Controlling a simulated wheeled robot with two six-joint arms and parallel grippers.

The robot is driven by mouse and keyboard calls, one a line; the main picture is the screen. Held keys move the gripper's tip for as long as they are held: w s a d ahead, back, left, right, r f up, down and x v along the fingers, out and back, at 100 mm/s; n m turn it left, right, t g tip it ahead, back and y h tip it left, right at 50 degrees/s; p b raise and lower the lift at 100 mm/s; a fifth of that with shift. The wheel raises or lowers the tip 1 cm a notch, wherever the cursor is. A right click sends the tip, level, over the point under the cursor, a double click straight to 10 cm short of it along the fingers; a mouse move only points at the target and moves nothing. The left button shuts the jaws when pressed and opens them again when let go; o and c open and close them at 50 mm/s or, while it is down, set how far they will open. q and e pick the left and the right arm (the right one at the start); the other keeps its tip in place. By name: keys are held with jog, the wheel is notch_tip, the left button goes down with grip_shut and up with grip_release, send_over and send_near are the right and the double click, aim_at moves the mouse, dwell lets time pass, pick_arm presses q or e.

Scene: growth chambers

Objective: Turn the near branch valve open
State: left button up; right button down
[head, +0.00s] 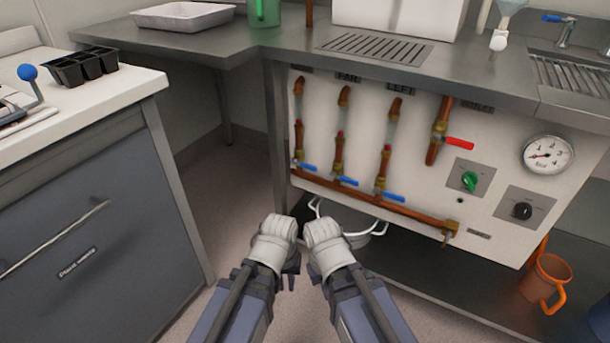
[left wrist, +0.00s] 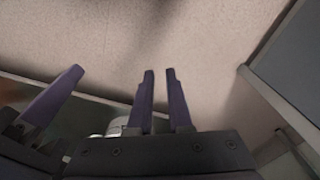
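Three copper branch pipes stand on the white panel, each with a valve and blue lever: a left one (head: 308,167), a middle one (head: 347,181) and a right one (head: 393,196). All three levers lie sideways across their pipes. My left gripper (head: 290,270) is below and left of the panel, apart from the valves. In the left wrist view its fingers (left wrist: 160,80) have a narrow empty gap. My right gripper (head: 315,270) is close beside it; its fingers are mostly hidden.
A red lever (head: 460,143), green knob (head: 470,181), black knob (head: 522,211) and gauge (head: 547,155) are on the panel's right. A horizontal copper pipe (head: 375,207) runs below the valves. The counter (head: 290,45) overhangs. A drawer cabinet (head: 100,215) stands left; floor between is clear.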

pick_arm(q)
jog(key=w+d+n+h, duration=0.1)
jog(key=w+n, duration=0.1)
jog(key=w+n+t+h+b, duration=0.1)
jog(key=w+n, duration=0.2)
jog(key=w+d+f+n+t+h+b, duration=0.1)
jog(key=w+n, duration=0.1)
jog(key=shift+w+d+n, duration=0.15)
jog(key=shift+d+n, duration=0.15)
jog(key=shift+d, duration=0.05)
grip_shut()
jog(key=w+a+r+n+t+h+b, duration=0.1)
jog(key=w+r+n+t, duration=0.3)
jog(key=w+n, duration=0.4)
jog(key=w+a+r+n+t+h+b, duration=0.1)
jog(key=w+r+n+t, duration=0.4)
jog(key=n, duration=1)
jog(key=w+h+b, duration=0.1)
jog(key=w, duration=0.2)
jog(key=shift+w+r+n+t+h+b, duration=0.2)
jog(key=shift+r+n+t+h+b, duration=0.1)
jog(key=shift+h+b, duration=0.1)
jog(key=shift+f, duration=0.1)
